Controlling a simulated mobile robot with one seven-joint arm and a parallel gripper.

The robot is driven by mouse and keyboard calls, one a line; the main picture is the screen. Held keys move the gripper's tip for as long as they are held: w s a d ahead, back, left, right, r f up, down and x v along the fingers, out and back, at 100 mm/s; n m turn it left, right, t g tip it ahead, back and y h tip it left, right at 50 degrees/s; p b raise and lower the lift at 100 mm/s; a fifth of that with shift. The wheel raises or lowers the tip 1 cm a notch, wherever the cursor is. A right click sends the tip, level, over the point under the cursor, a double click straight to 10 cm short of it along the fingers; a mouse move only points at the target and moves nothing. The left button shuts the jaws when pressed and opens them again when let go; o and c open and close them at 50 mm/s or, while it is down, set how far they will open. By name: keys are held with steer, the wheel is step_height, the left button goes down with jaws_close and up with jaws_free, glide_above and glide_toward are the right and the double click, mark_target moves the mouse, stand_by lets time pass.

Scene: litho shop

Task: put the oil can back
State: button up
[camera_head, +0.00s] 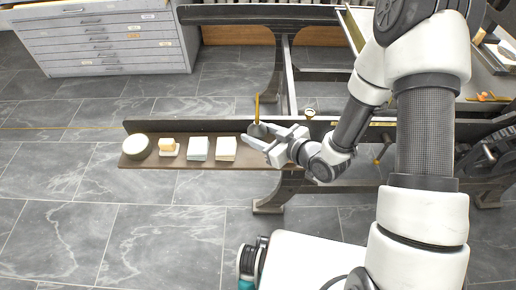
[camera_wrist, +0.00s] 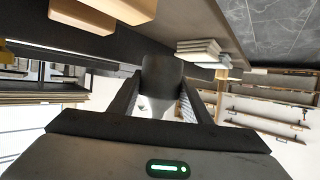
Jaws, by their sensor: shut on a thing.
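The oil can (camera_head: 258,130) is a small dark grey can with a thin yellow spout pointing up, at the right part of the brown shelf (camera_head: 229,178). My gripper (camera_head: 262,138) reaches it from the right and is shut on it. In the wrist view the dark body of the can (camera_wrist: 162,72) sits between the two fingers. The fingers partly hide the can in the head view. I cannot tell whether its base touches the shelf.
A dark press frame (camera_head: 285,75) stands behind. A grey drawer cabinet (camera_head: 105,45) is at the back left.

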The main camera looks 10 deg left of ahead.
steer(key=shift+f+b, duration=0.6)
steer(key=shift+f, duration=1.8)
steer(key=shift+f, duration=0.15)
steer(key=o, duration=1)
steer(key=shift+c, duration=0.2)
